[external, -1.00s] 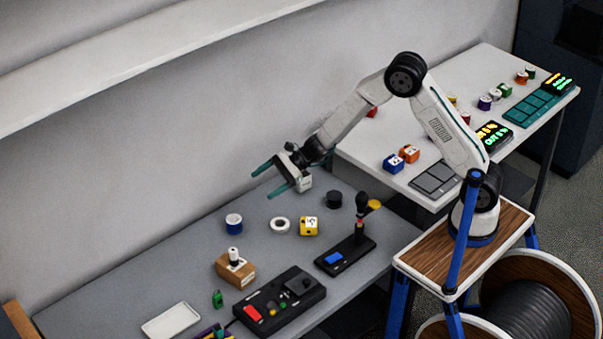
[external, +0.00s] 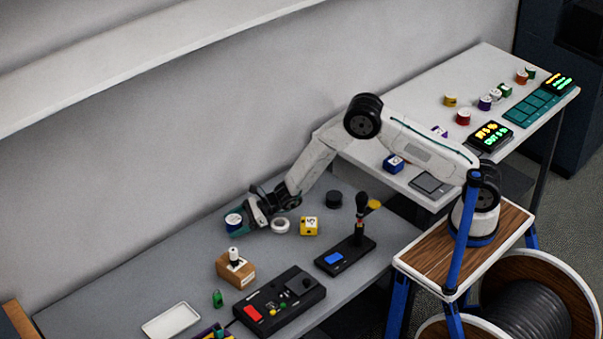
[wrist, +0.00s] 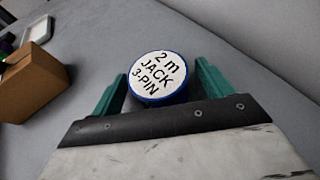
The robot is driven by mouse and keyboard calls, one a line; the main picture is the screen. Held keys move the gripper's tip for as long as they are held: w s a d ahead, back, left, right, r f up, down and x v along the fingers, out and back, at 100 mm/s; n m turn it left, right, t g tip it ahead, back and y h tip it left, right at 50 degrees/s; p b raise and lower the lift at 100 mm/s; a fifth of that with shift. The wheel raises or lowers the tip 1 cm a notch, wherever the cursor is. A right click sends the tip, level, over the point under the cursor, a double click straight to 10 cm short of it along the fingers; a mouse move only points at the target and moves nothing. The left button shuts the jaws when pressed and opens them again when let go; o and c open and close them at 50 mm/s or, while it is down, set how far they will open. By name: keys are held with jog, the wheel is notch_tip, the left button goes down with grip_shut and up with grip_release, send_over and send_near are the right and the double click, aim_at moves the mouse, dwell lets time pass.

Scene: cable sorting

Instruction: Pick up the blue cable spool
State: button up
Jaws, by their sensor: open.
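The blue cable spool (external: 233,221) stands upright on the grey table, at the left end of my gripper in the external view. In the wrist view the spool (wrist: 158,77) shows its white top label reading "2 m JACK 3-PIN" and a blue rim. My gripper (external: 243,216) is low over the table with its green fingers open. In the wrist view the fingers of my gripper (wrist: 160,85) stand on either side of the spool, with a gap at each side. The spool's lower part is hidden.
A wooden block (external: 236,269) stands in front, also in the wrist view (wrist: 38,82). A black control box (external: 280,302) is nearer the front edge.

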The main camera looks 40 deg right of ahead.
jog(key=shift+w+a+f, duration=0.1)
jog(key=shift+w+a, duration=0.05)
jog(key=shift+a, duration=0.1)
jog(key=c, duration=1.1)
jog(key=shift+c, duration=0.2)
